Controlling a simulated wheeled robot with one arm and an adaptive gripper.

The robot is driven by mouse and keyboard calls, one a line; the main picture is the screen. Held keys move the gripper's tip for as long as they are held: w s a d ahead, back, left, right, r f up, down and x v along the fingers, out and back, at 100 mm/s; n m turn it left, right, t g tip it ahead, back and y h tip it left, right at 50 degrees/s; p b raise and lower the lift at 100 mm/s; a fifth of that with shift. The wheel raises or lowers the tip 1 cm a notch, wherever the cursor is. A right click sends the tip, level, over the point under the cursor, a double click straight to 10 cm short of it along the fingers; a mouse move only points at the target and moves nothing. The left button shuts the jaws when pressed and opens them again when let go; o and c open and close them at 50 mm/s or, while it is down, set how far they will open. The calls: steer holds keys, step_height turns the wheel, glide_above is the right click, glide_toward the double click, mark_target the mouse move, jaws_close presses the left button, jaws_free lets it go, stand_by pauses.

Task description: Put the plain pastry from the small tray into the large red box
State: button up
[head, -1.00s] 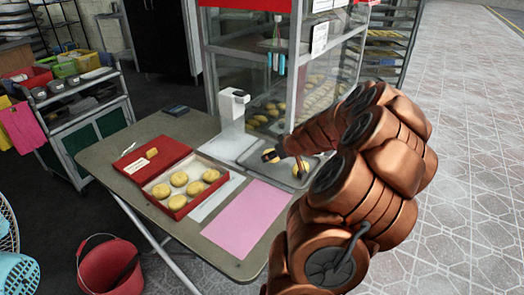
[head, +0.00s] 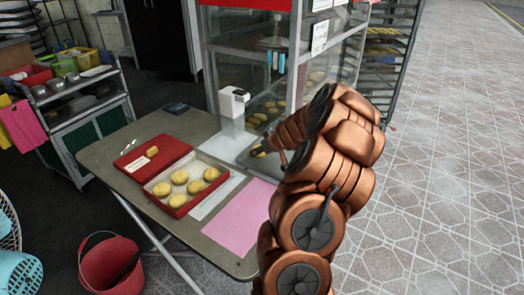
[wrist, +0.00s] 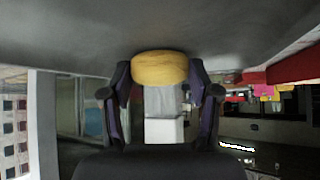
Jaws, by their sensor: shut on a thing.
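My gripper (head: 259,152) is over the small grey tray (head: 256,166) at the right end of the table, partly hidden by my arm in the head view. In the wrist view my gripper (wrist: 160,78) is shut on a plain golden pastry (wrist: 160,66), held between both fingertips. A grey surface lies close beyond the pastry there; whether they touch I cannot tell. The large red box (head: 177,211) lies open on the table to the left, with several round pastries inside and its lid folded back.
A white stand-like device (head: 232,120) stands behind the tray, near the glass cabinet (head: 285,80). A red bucket (head: 110,265) is on the floor.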

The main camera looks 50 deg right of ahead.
steer(key=shift+f, duration=0.25)
steer(key=o, duration=1.2)
steer(key=shift+r, duration=0.1)
steer(key=shift+c, duration=0.2)
steer(key=shift+r+p, duration=0.1)
steer(key=shift+p, duration=0.2)
steer(key=shift+s+r, duration=0.1)
steer(key=shift+s, duration=0.15)
steer(key=shift+b+v, duration=0.45)
steer(key=shift+v, duration=3.15)
